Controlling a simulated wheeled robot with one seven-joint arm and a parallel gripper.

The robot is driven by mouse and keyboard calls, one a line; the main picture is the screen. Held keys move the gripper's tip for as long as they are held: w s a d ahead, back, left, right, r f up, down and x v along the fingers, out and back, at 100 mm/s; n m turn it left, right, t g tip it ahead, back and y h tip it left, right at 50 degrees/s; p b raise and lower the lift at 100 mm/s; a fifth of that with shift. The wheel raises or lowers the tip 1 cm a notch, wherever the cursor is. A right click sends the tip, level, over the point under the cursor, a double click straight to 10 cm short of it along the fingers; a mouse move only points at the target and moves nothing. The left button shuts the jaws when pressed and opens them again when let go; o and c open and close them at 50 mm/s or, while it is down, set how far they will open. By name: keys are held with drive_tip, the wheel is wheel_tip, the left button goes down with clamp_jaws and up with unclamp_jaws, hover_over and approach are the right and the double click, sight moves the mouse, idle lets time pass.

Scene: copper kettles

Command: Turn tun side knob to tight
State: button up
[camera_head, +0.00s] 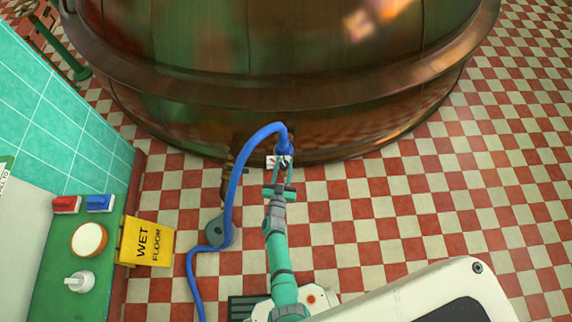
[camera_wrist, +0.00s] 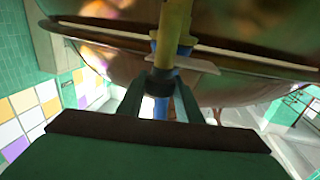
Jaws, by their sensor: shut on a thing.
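The large copper tun (camera_head: 290,120) fills the top of the head view, and its side curves above my gripper in the wrist view. My gripper (camera_head: 283,168) is at the tun's lower front edge, just below the end of the blue hose (camera_head: 236,175). In the wrist view my gripper (camera_wrist: 160,88) has its fingers on both sides of a dark round piece, the side knob (camera_wrist: 160,80), under a yellowish pipe (camera_wrist: 173,35). A small white plate (camera_head: 271,162) with dark marks is beside it. The knob's setting cannot be read.
The blue hose arcs left of my arm down to the checkered floor (camera_head: 350,230). The floor at right is clear.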

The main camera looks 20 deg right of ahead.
drive_tip(key=shift+d+m+g+h, duration=0.15)
drive_tip(key=shift+m+g+h, duration=1.35)
drive_tip(key=shift+h, duration=0.6)
drive_tip(key=shift+m+g+h, duration=1)
drive_tip(key=shift+m+g, duration=0.1)
drive_tip(key=shift+s+d+m+g, duration=0.1)
drive_tip(key=shift+d+m+g, duration=0.05)
drive_tip(key=shift+m+g, duration=0.2)
drive_tip(key=o, duration=1)
drive_tip(key=shift+o, duration=0.2)
drive_tip(key=shift+a, duration=0.25)
drive_tip(key=shift+s+a, duration=0.1)
drive_tip(key=shift+a, duration=0.15)
drive_tip(key=v, duration=1)
drive_tip(key=shift+s, duration=0.1)
